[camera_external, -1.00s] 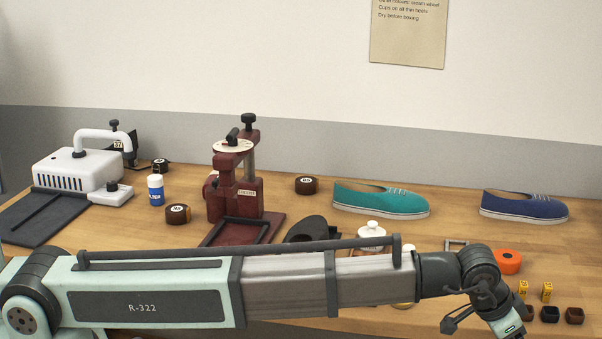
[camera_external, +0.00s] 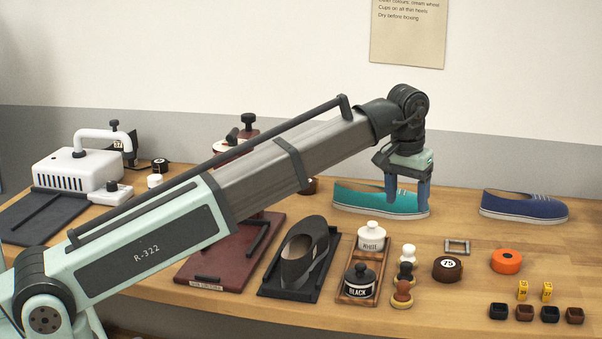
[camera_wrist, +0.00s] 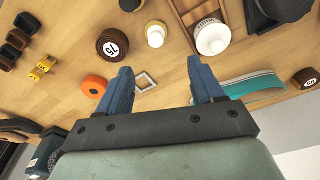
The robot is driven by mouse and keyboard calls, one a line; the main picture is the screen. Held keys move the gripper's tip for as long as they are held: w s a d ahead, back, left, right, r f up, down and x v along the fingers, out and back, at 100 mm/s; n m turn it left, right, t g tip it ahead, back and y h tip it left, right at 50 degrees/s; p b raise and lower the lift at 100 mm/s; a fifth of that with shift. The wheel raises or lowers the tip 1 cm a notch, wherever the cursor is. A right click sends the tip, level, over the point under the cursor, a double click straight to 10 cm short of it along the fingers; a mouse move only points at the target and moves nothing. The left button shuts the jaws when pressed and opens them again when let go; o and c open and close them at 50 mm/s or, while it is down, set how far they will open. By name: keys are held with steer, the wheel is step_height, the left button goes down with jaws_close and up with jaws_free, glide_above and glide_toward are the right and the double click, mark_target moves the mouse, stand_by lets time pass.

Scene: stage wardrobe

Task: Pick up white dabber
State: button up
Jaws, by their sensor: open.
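The white dabber (camera_external: 408,251) stands upright on the table, right of the polish tray, with its white knob on top. A darker dabber (camera_external: 402,293) stands just in front of it and hides its lower part. In the wrist view the white dabber (camera_wrist: 156,34) lies ahead of the fingers, near the top middle, and the darker dabber (camera_wrist: 130,4) is cut by the top edge. My gripper (camera_external: 408,196) is open and empty, pointing down, raised above the table and behind the dabber.
A wooden tray (camera_external: 343,297) with white and black polish jars stands left of the dabbers. A brown tape roll (camera_external: 447,269), a metal frame (camera_external: 457,246) and an orange roll (camera_external: 506,261) lie to the right. A teal shoe (camera_external: 350,199) is behind my gripper.

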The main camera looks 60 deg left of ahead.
mark_target(409, 246)
steer(key=f, duration=0.5)
steer(key=w+f, duration=0.1)
steer(key=f, duration=0.2)
steer(key=shift+a+f, duration=0.1)
steer(key=shift+a, duration=0.05)
steer(key=shift+w+d+f, duration=0.1)
steer(key=shift+w+f, duration=0.05)
steer(key=shift+f, duration=0.75)
steer(key=shift+w+d+f, duration=0.1)
steer(key=shift+w+f, duration=0.1)
steer(key=shift+f, duration=0.7)
steer(key=shift+w+f, duration=0.15)
steer(key=shift+f, duration=0.75)
steer(key=shift+c, duration=0.2)
steer(key=c, duration=1.1)
